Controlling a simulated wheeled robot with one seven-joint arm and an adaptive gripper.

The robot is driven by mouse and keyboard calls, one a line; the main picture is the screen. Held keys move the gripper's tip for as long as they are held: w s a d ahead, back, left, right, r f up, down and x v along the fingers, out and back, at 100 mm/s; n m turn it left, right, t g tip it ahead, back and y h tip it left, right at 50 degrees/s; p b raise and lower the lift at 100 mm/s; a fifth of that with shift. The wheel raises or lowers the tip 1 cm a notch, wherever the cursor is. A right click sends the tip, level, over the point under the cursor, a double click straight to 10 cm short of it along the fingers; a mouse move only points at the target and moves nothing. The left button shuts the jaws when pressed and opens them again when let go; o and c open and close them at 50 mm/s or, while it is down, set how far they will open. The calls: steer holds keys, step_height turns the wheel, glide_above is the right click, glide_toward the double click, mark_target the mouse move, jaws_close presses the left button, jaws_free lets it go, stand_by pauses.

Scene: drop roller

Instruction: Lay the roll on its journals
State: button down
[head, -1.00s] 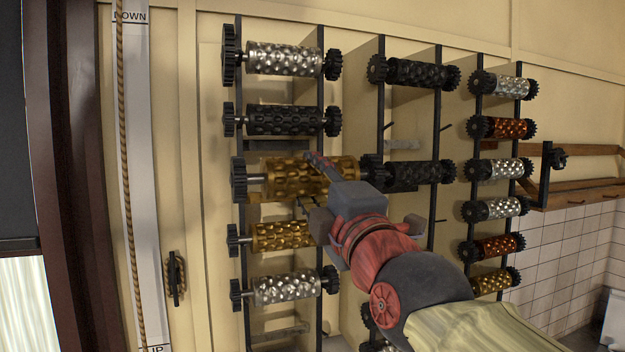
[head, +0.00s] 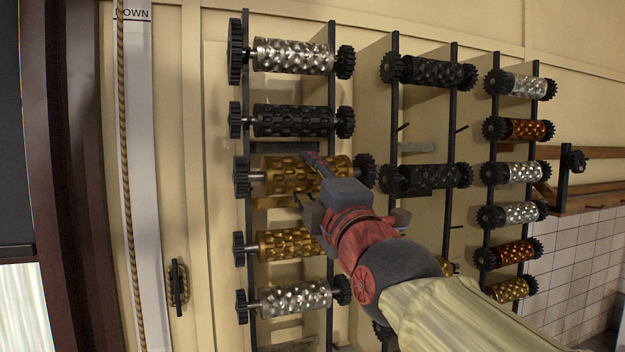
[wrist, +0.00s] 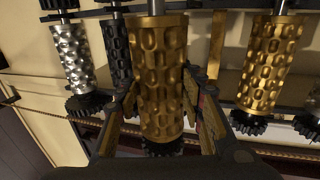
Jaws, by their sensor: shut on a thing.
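The gold dimpled roll (head: 285,178) lies roughly level in the third row of the left rack (head: 332,105), between a black roll above and another gold roll below. Its toothed end wheels (head: 241,176) stand outside the rack posts. My gripper (head: 308,183) is shut on the roll's middle from the front. In the wrist view the roll (wrist: 158,85) fills the space between my two fingers. The contact of its journals with the rack supports is hidden; I cannot tell whether they touch.
A black roll (head: 290,121) hangs above and a gold roll (head: 285,243) below, both close to the held one. A silver roll (head: 292,58) is at the top. More racks with rolls stand to the right. A rope (head: 125,180) runs down the left.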

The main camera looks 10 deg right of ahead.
steer(key=w+a+f+p, duration=0.1)
steer(key=w+p, duration=0.1)
steer(key=w, duration=0.6)
steer(key=shift+w+a+f, duration=0.15)
steer(key=shift+a+f, duration=0.2)
steer(key=shift+f, duration=0.05)
stand_by(0.4)
stand_by(0.3)
steer(key=c, duration=1.2)
jaws_free()
steer(key=shift+f, duration=0.1)
steer(key=shift+o, duration=0.6)
steer(key=shift+f, duration=0.1)
